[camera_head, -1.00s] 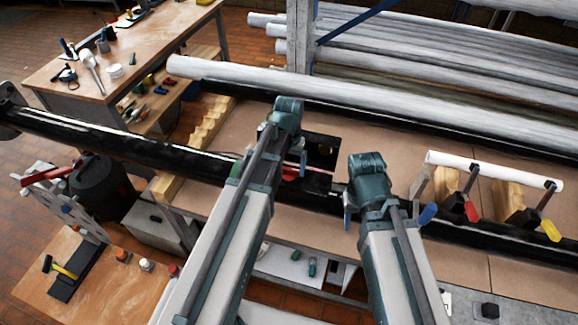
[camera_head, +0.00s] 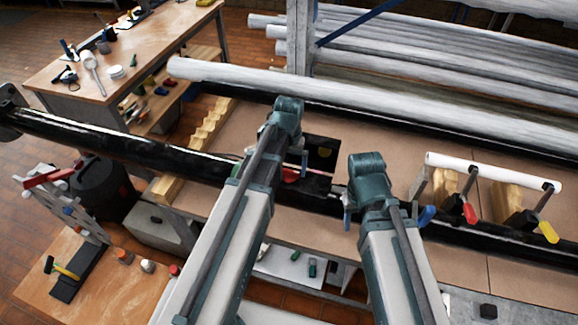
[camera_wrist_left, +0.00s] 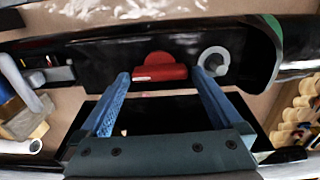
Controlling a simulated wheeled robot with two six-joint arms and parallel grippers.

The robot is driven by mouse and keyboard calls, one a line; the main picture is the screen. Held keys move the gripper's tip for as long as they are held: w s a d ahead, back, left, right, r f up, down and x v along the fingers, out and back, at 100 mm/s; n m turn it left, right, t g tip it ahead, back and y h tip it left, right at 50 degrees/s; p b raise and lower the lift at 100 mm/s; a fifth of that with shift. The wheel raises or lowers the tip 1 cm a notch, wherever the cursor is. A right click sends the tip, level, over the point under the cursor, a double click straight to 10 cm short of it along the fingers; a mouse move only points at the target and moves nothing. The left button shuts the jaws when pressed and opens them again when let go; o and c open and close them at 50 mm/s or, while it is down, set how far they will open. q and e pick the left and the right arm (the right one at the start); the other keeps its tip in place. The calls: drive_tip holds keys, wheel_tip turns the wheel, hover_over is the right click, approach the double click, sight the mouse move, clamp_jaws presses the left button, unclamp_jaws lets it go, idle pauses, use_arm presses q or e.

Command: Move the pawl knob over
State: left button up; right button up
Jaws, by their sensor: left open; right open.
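A red knob (camera_wrist_left: 160,70), a half-round part over a flat block, stands on the dark mast fitting in the left wrist view. A grey ring (camera_wrist_left: 213,61) sits just right of it. My left gripper (camera_wrist_left: 161,76) is open, its blue fingers spread to either side of the red knob, with no contact visible. In the head view, a bit of red (camera_head: 290,175) shows beside my left gripper (camera_head: 303,158), partly hidden by the arm. A black plate (camera_head: 322,152) with a small yellow mark is beyond it. My right gripper (camera_head: 347,208) is open and empty near the black mast (camera_head: 120,145).
The mast rests on notched wooden supports (camera_head: 205,125) on a brown bench. A white roller on clamps with red and yellow handles (camera_head: 470,212) stands to the right. Long grey poles (camera_head: 400,100) lie behind. A tool bench (camera_head: 160,35) is at back left.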

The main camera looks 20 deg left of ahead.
sight(289, 171)
use_arm(q)
wheel_tip(289, 171, up, 13)
drive_tip(key=p, duration=1.2)
drive_tip(key=shift+f, duration=0.15)
drive_tip(key=s+d+f+m+b, duration=0.1)
drive_tip(key=s+d+f+b, duration=0.4)
drive_tip(key=s+f+b, duration=0.2)
drive_tip(key=s+d+f+m+y+b, duration=0.1)
drive_tip(key=s+d+f+b, duration=0.4)
drive_tip(key=f+b, duration=0.5)
drive_tip(key=shift+s+d+f+m, duration=0.15)
drive_tip(key=shift+s+d+m, duration=0.1)
drive_tip(key=shift+s+m, duration=0.7)
drive_tip(key=shift+s, duration=0.15)
drive_tip(key=shift+c, duration=0.3)
